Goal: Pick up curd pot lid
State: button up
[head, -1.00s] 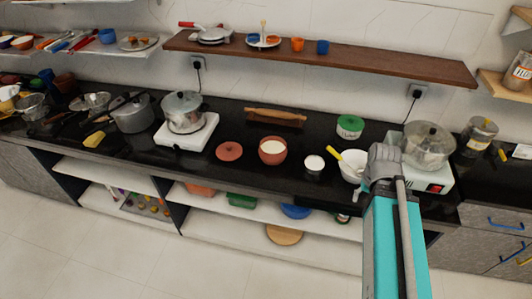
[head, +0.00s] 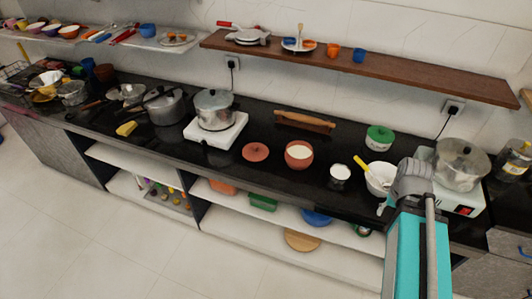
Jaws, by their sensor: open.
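The curd pot lid (head: 256,152) is a round, reddish-brown clay disc with a small knob. It lies flat on the black counter (head: 225,165), near the front edge. The open clay curd pot (head: 299,155), with white curd inside, stands just to its right, apart from it. My teal arm (head: 417,255) rises at the right of the view, with a grey joint on top, well to the right of the lid. My gripper cannot be made out; the arm seems to hide it. Nothing covers the lid.
A white stove with a steel pot (head: 214,110) stands left of the lid. A small white-topped cup (head: 340,176), white bowl (head: 380,178) and green-lidded container (head: 379,137) stand right. A wooden shelf (head: 370,67) overhangs the counter.

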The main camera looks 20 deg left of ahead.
aim_at(254, 152)
jog(key=k, duration=0.65)
jog(key=u, duration=0.35)
jog(key=i, duration=1.2)
jog(key=u, duration=0.3)
